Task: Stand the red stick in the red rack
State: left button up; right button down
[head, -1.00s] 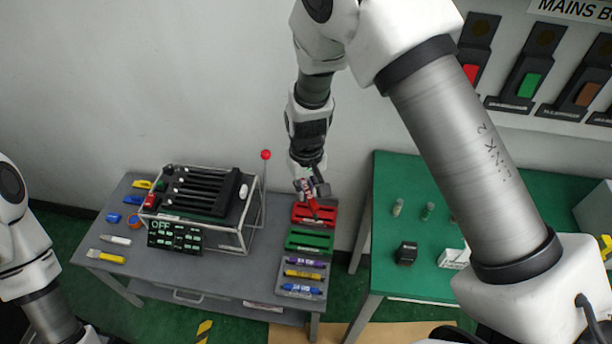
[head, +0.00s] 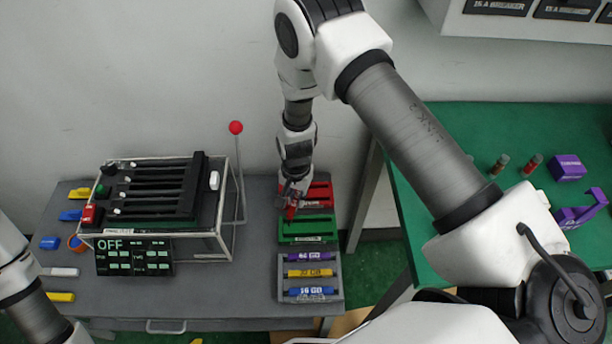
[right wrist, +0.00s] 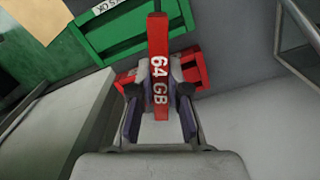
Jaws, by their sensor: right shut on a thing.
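The red stick (right wrist: 158,50), marked "64 GB", is held in my right gripper (right wrist: 159,90), which is shut around it. In the head view the red stick (head: 291,212) points downward below the right gripper (head: 290,194), at the left side of the red rack. The red rack (head: 320,197) lies on the grey table behind the green rack. In the right wrist view the red rack (right wrist: 193,72) shows behind the stick and fingers, which hide part of it. I cannot tell whether the stick touches the rack. My left gripper is out of view.
The green rack (head: 307,229) is in front of the red one. A grey rack (head: 281,272) holds purple, yellow and blue sticks. A lever fixture with a red ball (head: 236,128) stands to the left. A green table (head: 455,130) is to the right.

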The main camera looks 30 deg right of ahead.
jog(key=w+d+r+m, duration=0.1)
jog(key=d+m, duration=0.1)
jog(key=m, duration=0.5)
jog(key=w+d+r+m+t, duration=0.1)
jog(key=w+d+m, duration=0.1)
jog(key=m, duration=0.4)
jog(key=shift+w+d+m+y+p, duration=0.2)
jog(key=shift+d+m+y+p, duration=0.2)
jog(key=shift+d+p, duration=0.1)
notch_tip(320, 180, down, 6)
jog(key=b, duration=0.3)
jog(key=shift+r, duration=0.15)
